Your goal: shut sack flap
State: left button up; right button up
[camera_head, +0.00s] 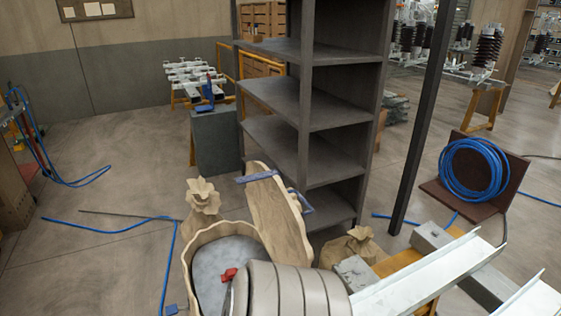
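A beige sack (188,262) stands at the bottom centre with its top open. A grey surface and a small red thing (229,274) show inside it. A long tan piece, which looks like its flap (274,215), stands raised and tilted back behind the opening, towards the shelf.
A dark shelf unit (300,100) stands close behind the flap. A tied sack (202,200) is at the left, a crumpled one (349,245) at the right. White metal channels (430,278) lie at the lower right. A blue hose (120,230) crosses the left floor.

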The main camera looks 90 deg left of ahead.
aim_at(275, 209)
jog(key=j+u, duration=0.15)
jog(key=u, duration=3.05)
jog(key=j, duration=0.1)
